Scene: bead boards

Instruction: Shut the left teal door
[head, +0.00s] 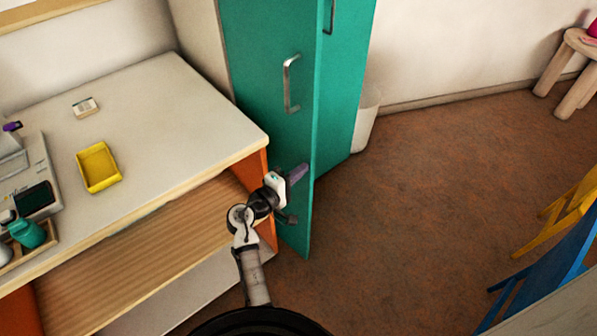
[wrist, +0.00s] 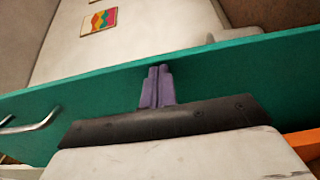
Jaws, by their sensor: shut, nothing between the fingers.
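The left teal door (head: 262,120) stands open beside the end of the counter, its face with a metal handle (head: 290,84) turned toward my arm. The door's free edge points toward me. My gripper (head: 298,173) is shut and empty, its purple fingertips at the lower part of this face, near the free edge. In the wrist view, the shut fingers (wrist: 158,72) overlap the teal door (wrist: 210,72), and the handle (wrist: 35,127) shows at the left. I cannot tell whether the fingertips touch the door.
Another teal panel (head: 342,95) with a handle is behind and right of the door. A white bin (head: 366,118) stands beyond it. The counter (head: 165,120) with a yellow tray (head: 98,167) is at left. Brown floor (head: 430,170) lies open at right; yellow and blue chairs (head: 560,250) stand farther right.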

